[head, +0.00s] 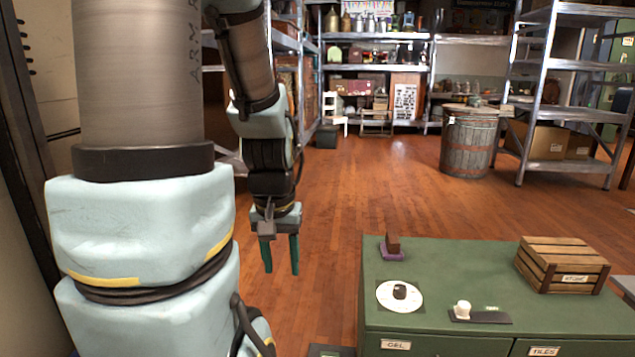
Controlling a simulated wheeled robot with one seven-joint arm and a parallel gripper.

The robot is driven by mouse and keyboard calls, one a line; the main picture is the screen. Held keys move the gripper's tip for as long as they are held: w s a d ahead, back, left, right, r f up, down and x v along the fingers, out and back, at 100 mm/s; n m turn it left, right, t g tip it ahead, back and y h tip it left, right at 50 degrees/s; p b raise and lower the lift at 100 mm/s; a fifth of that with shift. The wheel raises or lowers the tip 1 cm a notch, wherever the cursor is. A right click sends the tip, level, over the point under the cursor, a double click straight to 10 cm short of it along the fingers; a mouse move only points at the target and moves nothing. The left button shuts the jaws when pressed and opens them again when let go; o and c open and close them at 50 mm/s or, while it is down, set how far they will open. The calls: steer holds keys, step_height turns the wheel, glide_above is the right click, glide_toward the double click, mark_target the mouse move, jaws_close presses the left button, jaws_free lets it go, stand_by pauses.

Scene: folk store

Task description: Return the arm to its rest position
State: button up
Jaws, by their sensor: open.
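My arm (140,110) fills the left side of the head view, bent so that its far end hangs down. My gripper (281,254) points downward with its two green fingers apart, and nothing shows between them. It hangs in front of the wooden floor, to the left of the green cabinet, and touches nothing that I can see.
The green cabinet (455,268) stands at the lower right. On it are a brown block on a purple base (393,244), a white disc with a dark piece (389,300), a white knob (463,309) and a wooden crate (562,264). A barrel (468,142) and metal shelves stand behind. The middle floor is clear.

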step_height(320, 180, up, 27)
steer(key=p, duration=2.4)
steer(key=shift+f+p, duration=0.2)
steer(key=shift+p, duration=0.2)
steer(key=shift+a, duration=0.1)
stand_by(0.5)
